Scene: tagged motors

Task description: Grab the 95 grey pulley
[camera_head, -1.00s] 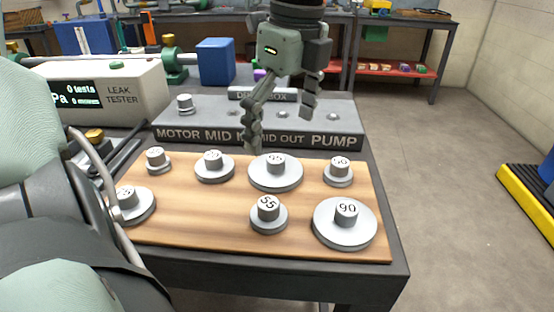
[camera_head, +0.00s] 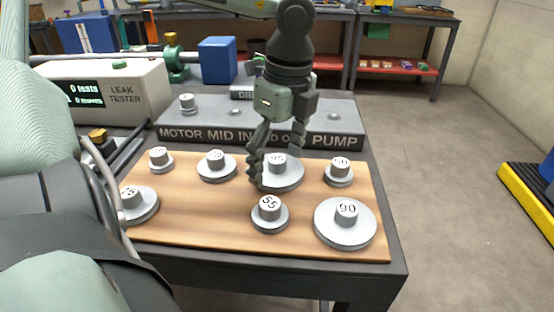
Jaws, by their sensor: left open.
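The grey pulley marked 95 (camera_head: 287,182) is a wide disc with a raised hub, lying flat at the back middle of the wooden board (camera_head: 200,220). My left gripper (camera_head: 279,168) is open and points down over it. One finger hangs at the disc's left side and hides part of it. The other finger is behind and right of the hub. I cannot tell whether either finger touches the pulley. My right gripper is not in view.
Other grey pulleys stand close by: 55 (camera_head: 269,220) in front, 50 (camera_head: 339,178) to the right, 90 (camera_head: 345,233) at front right, and several more to the left. Behind the board is a grey labelled block (camera_head: 215,127) with pegs.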

